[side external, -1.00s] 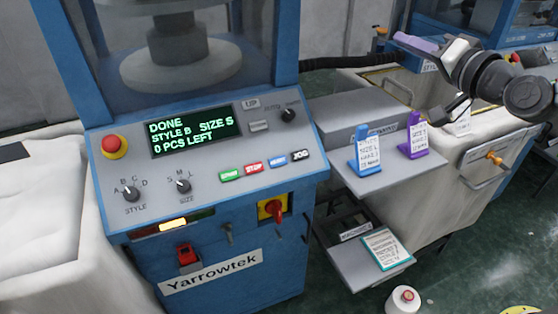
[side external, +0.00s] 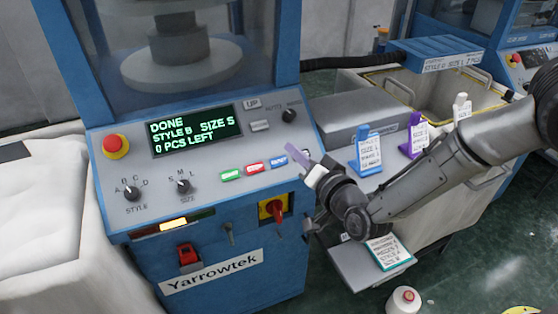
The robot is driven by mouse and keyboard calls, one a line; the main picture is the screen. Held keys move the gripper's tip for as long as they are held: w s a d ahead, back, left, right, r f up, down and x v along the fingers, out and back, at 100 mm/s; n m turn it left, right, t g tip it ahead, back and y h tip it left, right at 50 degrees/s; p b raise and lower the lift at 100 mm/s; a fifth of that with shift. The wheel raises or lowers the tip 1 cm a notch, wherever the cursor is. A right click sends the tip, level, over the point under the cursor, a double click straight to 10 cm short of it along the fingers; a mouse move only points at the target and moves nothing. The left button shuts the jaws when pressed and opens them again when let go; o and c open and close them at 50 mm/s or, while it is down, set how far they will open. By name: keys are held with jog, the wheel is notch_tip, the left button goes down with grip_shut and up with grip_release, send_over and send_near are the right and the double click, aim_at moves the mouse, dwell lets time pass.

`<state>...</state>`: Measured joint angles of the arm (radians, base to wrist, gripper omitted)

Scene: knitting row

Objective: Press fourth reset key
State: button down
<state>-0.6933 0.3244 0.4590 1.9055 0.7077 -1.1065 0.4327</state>
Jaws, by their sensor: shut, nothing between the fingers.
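The blue reset key (side external: 279,160) is on the sloped front panel (side external: 222,195) of the Yarrowtek machine, right of the red stop key (side external: 254,167) and the green start key (side external: 231,174). My gripper (side external: 298,157), with purple fingers, is shut and empty at the panel's right edge. Its tips appear just right of the reset key and cover the place of the black jog key. I cannot tell whether the tips touch the panel. The display (side external: 196,130) reads DONE, STYLE B, SIZE S, 0 PCS LEFT.
A red stop button (side external: 115,146), style knob (side external: 132,193) and size knob (side external: 183,186) are on the panel's left. A red-and-yellow switch (side external: 273,208) is below the keys. Blue (side external: 367,150) and purple (side external: 414,136) card stands are right of my gripper. Another machine stands at the back right.

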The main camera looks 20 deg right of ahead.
dwell(0.3)
jog(key=shift+w+f, duration=0.9)
jog(key=shift+f, duration=0.25)
jog(key=shift+w+f, duration=0.9)
jog(key=shift+f, duration=0.2)
jog(key=shift+w+f, duration=0.9)
jog(key=shift+f, duration=0.25)
jog(key=shift+w+f, duration=0.1)
jog(key=shift+f, duration=0.05)
jog(key=shift+w+f, duration=0.2)
jog(key=shift+w+f, duration=0.2)
jog(key=shift+f, duration=0.1)
dwell(0.3)
dwell(0.4)
jog(key=shift+s+r, duration=0.5)
jog(key=shift+r, duration=0.15)
jog(key=shift+s+r, duration=0.8)
jog(key=shift+r, duration=0.2)
jog(key=shift+s+r, duration=0.75)
jog(key=shift+r, duration=0.2)
